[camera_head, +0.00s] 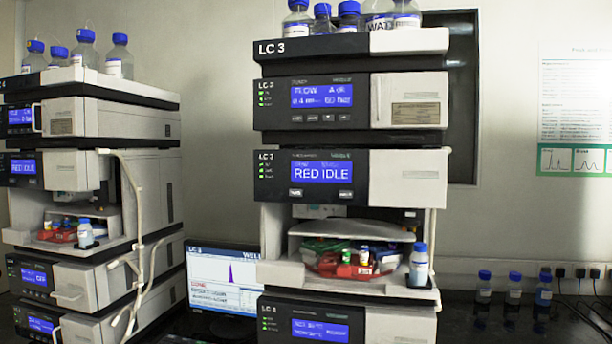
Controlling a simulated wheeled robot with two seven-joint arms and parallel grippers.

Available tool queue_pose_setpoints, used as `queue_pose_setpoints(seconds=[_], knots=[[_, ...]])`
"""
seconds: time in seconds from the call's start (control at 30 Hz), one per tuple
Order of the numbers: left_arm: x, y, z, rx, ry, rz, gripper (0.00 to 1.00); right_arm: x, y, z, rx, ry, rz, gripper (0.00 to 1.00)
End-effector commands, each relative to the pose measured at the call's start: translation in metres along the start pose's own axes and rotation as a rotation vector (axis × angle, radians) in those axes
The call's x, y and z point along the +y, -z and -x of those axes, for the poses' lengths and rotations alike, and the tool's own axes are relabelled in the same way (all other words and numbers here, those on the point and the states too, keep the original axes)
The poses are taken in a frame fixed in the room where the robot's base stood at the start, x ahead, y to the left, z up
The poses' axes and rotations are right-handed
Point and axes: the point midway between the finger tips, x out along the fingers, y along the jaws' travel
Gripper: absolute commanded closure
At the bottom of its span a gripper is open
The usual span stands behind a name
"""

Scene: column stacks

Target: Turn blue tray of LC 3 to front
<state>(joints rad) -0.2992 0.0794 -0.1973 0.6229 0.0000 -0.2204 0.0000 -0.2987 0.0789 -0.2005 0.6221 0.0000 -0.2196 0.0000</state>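The LC 3 stack stands right of centre, with its LC 3 label (271,48) on the top unit. Its sampler compartment is open at the front. Inside, a red tray (328,268) faces the front and carries a few small vials. A green tray (316,246) shows behind it on the left. The display (321,172) above the compartment reads RED IDLE. Neither of my grippers is in view.
A blue-capped bottle (419,268) stands at the compartment's right edge. Another stack (88,240) with a similar open compartment stands left, and a monitor (224,283) sits between. Small blue-capped bottles (515,288) stand on the dark bench at right.

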Motion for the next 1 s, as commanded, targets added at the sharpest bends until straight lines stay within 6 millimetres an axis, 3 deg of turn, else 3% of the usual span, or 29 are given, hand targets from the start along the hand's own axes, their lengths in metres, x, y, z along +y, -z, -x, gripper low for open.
queue_pose_setpoints(seconds=[0.13, 0.4, 1.0], knots=[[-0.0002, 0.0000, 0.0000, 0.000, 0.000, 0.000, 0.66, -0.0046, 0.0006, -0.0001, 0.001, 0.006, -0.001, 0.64], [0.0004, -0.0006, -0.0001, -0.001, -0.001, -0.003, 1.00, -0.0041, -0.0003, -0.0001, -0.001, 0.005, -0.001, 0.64], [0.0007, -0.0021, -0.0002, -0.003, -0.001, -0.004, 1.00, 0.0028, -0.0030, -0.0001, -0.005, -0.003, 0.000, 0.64]])
